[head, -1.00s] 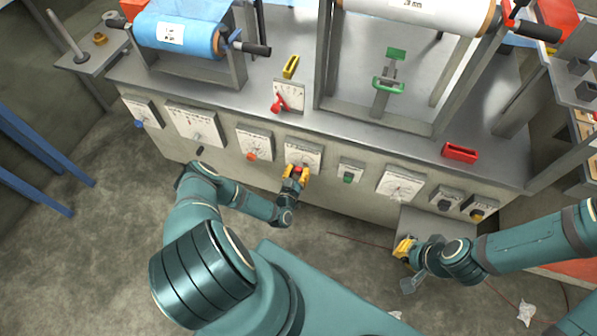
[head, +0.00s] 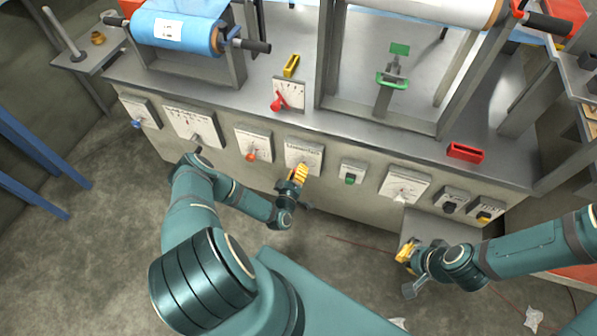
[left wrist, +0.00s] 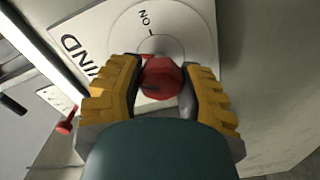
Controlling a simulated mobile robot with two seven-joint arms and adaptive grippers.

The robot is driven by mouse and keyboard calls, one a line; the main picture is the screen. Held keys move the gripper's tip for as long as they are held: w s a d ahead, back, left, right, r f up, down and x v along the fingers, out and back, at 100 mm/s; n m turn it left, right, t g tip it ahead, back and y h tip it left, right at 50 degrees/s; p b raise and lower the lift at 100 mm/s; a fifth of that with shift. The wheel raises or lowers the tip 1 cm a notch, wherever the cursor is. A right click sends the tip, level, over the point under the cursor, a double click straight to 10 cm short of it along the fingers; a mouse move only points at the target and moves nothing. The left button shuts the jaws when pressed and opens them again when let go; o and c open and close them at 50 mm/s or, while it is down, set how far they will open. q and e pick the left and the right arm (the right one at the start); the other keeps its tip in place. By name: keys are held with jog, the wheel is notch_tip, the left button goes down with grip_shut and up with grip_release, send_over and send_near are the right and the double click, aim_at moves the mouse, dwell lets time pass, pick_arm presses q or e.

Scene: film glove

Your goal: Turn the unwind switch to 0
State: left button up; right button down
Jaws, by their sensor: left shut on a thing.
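The unwind switch has a white square plate (head: 304,152) on the front of the machine, in the middle of the row of controls. In the left wrist view the plate (left wrist: 112,42) carries part of the word "UNWIND", a ring, and the marks "I" and "ON". Its red knob (left wrist: 163,77) sits between the two yellow fingers of my left gripper (left wrist: 162,85), which is shut on it. The head view shows my left gripper (head: 300,172) side-on, hiding the knob. No 0 mark can be read. My right gripper (head: 405,250) hangs low at the right, away from the switch.
An orange-red knob (head: 251,157) is on the plate to the left, and a green button (head: 350,180) is to the right. A red lever (head: 278,101) stands on the machine top above. Open floor (head: 80,240) lies in front of the machine.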

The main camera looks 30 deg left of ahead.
pick_arm(q)
jog(key=n, duration=0.5)
jog(key=shift+w+a+n, duration=0.1)
jog(key=shift+a+n, duration=0.1)
jog(key=shift+n, duration=0.1)
dwell(0.4)
jog(key=o, duration=1.2)
jog(key=shift+d, duration=0.1)
